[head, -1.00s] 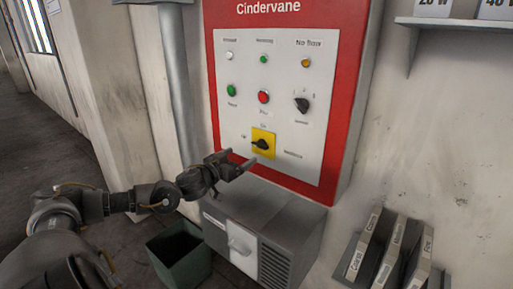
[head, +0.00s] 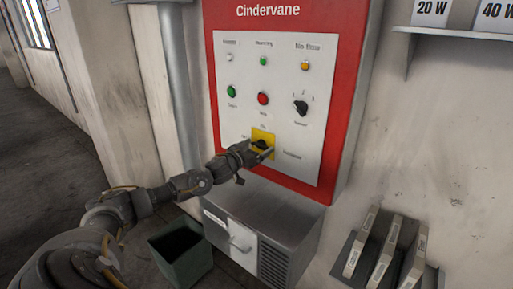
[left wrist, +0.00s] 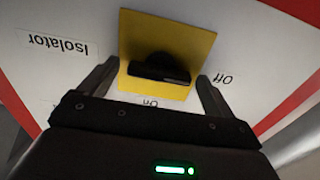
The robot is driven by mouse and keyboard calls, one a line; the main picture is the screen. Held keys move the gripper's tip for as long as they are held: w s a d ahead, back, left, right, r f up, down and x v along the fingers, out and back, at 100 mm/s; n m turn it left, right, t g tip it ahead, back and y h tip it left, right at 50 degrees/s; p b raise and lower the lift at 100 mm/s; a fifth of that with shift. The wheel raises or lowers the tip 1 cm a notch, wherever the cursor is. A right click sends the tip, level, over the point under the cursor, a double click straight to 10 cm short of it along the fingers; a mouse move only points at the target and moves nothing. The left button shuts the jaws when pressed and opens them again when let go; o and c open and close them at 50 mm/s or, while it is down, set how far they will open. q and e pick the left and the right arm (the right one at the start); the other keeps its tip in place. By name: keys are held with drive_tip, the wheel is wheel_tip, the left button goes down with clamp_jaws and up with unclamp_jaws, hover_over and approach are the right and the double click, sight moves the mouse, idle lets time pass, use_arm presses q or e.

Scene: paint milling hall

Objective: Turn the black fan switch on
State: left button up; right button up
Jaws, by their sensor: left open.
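A black selector switch (head: 301,107) sits at the right of the control panel, its label too blurred to read. Below it to the left is a black rotary knob (left wrist: 158,68) on a yellow plate (left wrist: 172,38), labelled "Isolator". The knob's handle lies crosswise in the left wrist view, along the line towards "Off"; "On" is printed at another side. My left gripper (head: 260,147) is open in front of the yellow plate, its fingers at either side of the knob. I cannot tell that they touch it. My right gripper is not in view.
The red-framed panel (head: 352,110) holds green (head: 231,91) and red (head: 263,98) buttons and small lamps above. A grey vented box (head: 262,235) juts out below. A green bin (head: 182,255) stands on the floor. Binders (head: 385,250) and a shelf (head: 458,28) are at right.

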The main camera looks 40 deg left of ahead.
use_arm(q)
drive_tip(key=shift+c, duration=0.4)
drive_tip(key=c, duration=0.9)
drive_tip(key=shift+m, duration=0.3)
drive_tip(key=m+b, duration=0.2)
drive_tip(key=m, duration=0.2)
drive_tip(key=shift+d+f+m, duration=0.1)
drive_tip(key=shift+f+m, duration=0.05)
drive_tip(key=shift+m, duration=0.25)
drive_tip(key=m+b, duration=0.1)
drive_tip(key=m, duration=0.2)
drive_tip(key=shift+m+b, duration=0.3)
drive_tip(key=shift+b, duration=0.1)
drive_tip(key=shift+m+b, duration=2.75)
drive_tip(key=shift+m, duration=1.65)
drive_tip(key=shift+d, duration=0.1)
